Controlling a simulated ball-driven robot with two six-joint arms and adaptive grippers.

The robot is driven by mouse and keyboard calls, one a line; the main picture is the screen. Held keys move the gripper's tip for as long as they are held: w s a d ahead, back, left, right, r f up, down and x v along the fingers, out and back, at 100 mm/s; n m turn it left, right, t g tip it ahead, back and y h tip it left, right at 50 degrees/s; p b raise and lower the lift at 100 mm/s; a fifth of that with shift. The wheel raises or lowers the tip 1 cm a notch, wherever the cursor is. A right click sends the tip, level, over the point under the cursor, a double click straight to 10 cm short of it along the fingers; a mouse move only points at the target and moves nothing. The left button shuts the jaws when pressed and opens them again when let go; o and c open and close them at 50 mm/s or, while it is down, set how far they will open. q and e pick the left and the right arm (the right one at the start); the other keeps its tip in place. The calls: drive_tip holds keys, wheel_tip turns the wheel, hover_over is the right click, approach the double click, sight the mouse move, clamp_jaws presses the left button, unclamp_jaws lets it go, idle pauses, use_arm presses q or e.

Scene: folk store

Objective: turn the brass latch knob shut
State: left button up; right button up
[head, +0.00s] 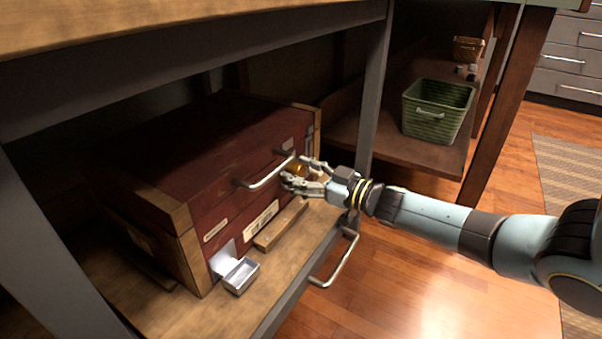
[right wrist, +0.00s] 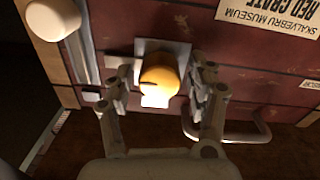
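The brass latch knob (right wrist: 158,75) sits on a pale square plate (right wrist: 178,52) on the front of the red crate. In the head view the knob (head: 299,168) shows as a small golden spot near the crate's right end. My right gripper (right wrist: 162,85) is open, with one finger on each side of the knob. In the head view the right gripper (head: 305,174) reaches the crate front from the right. I cannot tell whether the fingers touch the knob. The red crate (head: 160,150) rests on a wooden shelf under the table. My left gripper is not in view.
A metal handle (head: 266,172) sticks out of the crate front left of the knob. A small metal tray (head: 241,276) and a wooden strip (head: 280,226) lie before it. A grey table leg (head: 374,95) stands close to my right gripper. A green basket (head: 436,112) sits on the right shelf.

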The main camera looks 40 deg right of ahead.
drive_tip(key=c, duration=0.9)
drive_tip(key=shift+c, duration=0.2)
